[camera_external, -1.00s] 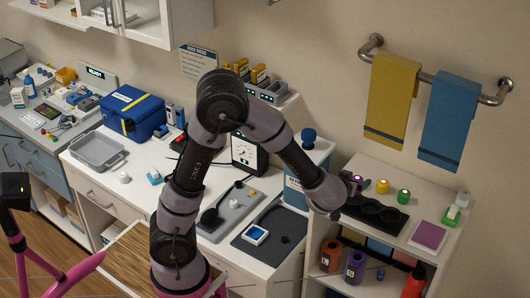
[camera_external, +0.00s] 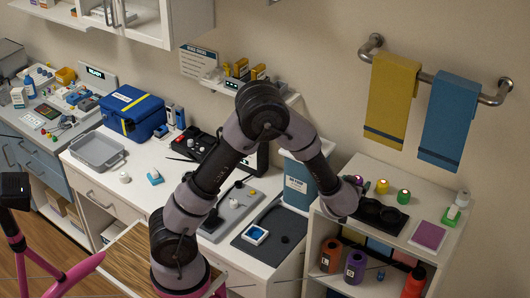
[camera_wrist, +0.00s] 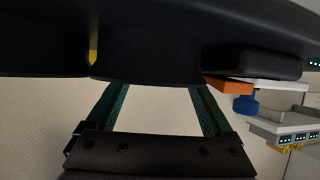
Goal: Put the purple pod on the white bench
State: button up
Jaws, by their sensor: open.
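The purple pod (camera_external: 357,180) stands at the back left on the right-hand shelf unit, by the dark holder (camera_external: 376,213). It is small and partly hidden behind the end of my arm. The white bench (camera_external: 151,153) runs along the wall to the left of that shelf unit. My gripper (camera_wrist: 155,92) is open, and no pod shows between its fingers in the wrist view. In the external view the end of my arm is beside the purple pod, over the left edge of the shelf unit. The fingertips are hard to make out there.
A yellow pod (camera_external: 382,186) and a green pod (camera_external: 404,196) stand right of the purple one. The bench holds a grey tray (camera_external: 98,150), a blue case (camera_external: 132,112) and a dark mat (camera_external: 283,246). A lidded bin (camera_external: 299,188) stands between bench and shelf unit.

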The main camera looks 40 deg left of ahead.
jog(key=shift+w+a+f, duration=0.1)
jog(key=shift+w+f, duration=0.2)
jog(key=shift+w, duration=0.3)
grip_shut()
